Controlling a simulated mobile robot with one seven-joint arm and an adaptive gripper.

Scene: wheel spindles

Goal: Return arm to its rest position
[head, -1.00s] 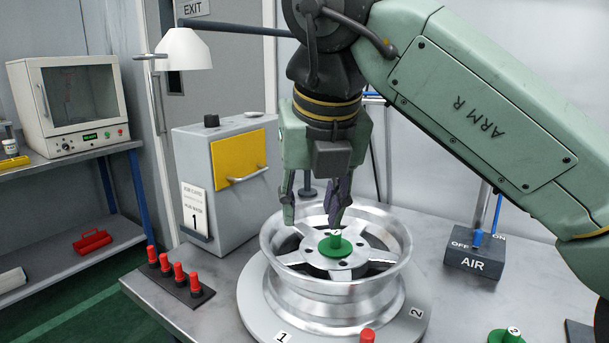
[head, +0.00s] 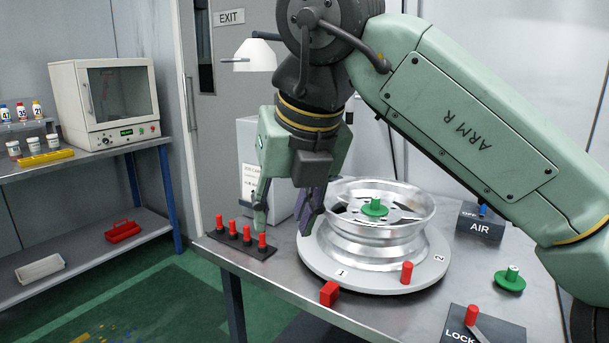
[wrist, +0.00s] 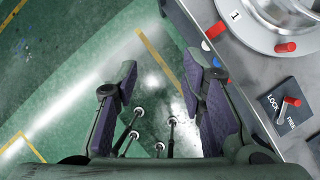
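My gripper (head: 284,222) hangs from the green arm (head: 465,125), fingers down, in front of and left of the silver wheel (head: 375,252). In the wrist view my gripper (wrist: 164,66) has its two purple-padded fingers wide apart. Nothing is between them but a view down to the green floor. The wheel lies flat on a round grey turntable (head: 325,272), with a green knob-topped disc (head: 375,208) at its hub. The wheel's edge also shows at top right in the wrist view (wrist: 285,20).
Red pegs (head: 247,238) stand in a dark strip left of the turntable. A LOCK lever box (head: 485,328), another green disc (head: 508,282) and an AIR box (head: 481,222) are on the right. Open floor lies left.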

